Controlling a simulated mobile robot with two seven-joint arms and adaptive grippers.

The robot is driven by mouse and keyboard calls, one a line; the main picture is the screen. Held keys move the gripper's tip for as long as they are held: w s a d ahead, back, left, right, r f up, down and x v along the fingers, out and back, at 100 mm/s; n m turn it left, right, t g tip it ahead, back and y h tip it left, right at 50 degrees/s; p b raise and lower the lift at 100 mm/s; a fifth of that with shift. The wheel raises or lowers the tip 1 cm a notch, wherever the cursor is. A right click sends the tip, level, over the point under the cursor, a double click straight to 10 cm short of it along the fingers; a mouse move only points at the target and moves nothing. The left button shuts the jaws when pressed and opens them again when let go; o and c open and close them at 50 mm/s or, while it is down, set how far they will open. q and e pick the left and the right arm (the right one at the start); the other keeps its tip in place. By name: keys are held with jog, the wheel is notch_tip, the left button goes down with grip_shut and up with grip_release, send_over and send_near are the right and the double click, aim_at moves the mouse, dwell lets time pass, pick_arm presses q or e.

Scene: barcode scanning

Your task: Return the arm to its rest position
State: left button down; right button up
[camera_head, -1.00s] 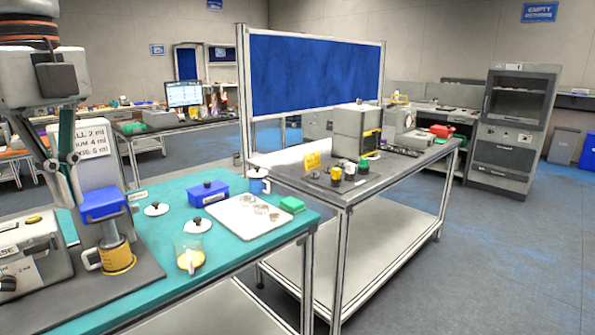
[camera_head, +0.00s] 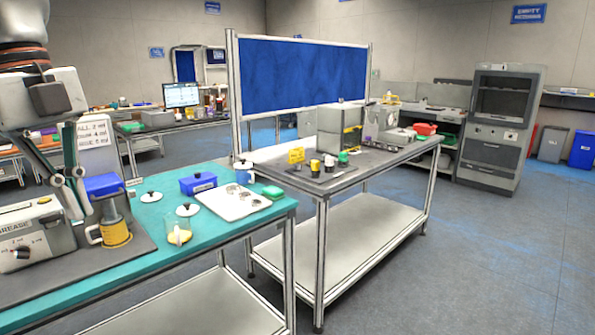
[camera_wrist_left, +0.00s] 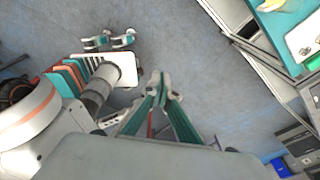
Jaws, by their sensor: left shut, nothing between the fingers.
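My left gripper (camera_head: 80,208) hangs at the left of the head view, its two fingers pointing down and meeting near the tips. It shows in front of the teal table (camera_head: 130,265) in the picture. In the left wrist view the fingers (camera_wrist_left: 163,78) come together over bare floor (camera_wrist_left: 190,45) with nothing between them. The arm is bent, with its wrist at the upper left of the head view. My right gripper is not in view.
The teal table holds a grease machine (camera_head: 35,238), a yellow-banded cup (camera_head: 115,232), a beaker (camera_head: 178,232), a blue box (camera_head: 198,183) and a white tray (camera_head: 215,207). A grey table (camera_head: 380,157) stands beside it. Open floor (camera_head: 480,260) lies to the right.

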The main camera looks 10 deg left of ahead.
pick_arm(q)
jog(key=w+a+f+n+t+h, duration=0.1)
jog(key=w+f+n+t+h, duration=0.3)
jog(key=f, duration=0.8)
jog(key=w+a+f+n+t+h, duration=0.15)
jog(key=f+t, duration=0.35)
jog(key=f, duration=0.6)
jog(key=w+a+f+n+t+h, duration=0.1)
jog(key=w+f+t+h, duration=0.3)
jog(key=f, duration=0.8)
jog(key=s+d+f+n+t+y+p, duration=0.1)
jog(key=s+d+f+n+y, duration=0.15)
jog(key=f, duration=0.55)
jog(key=s+d+f+n+y, duration=0.2)
jog(key=s+f+n+y, duration=0.2)
jog(key=f, duration=0.4)
jog(key=s+d+f+n+g+y, duration=0.1)
jog(key=s+d+f, duration=0.4)
jog(key=d, duration=0.2)
jog(key=s+d+f+n+g+y, duration=0.1)
jog(key=s+d+f+n+g, duration=0.1)
jog(key=s+d+f, duration=0.3)
jog(key=shift+d+f+g, duration=0.25)
jog(key=shift+d+g, duration=0.05)
jog(key=shift+d, duration=0.65)
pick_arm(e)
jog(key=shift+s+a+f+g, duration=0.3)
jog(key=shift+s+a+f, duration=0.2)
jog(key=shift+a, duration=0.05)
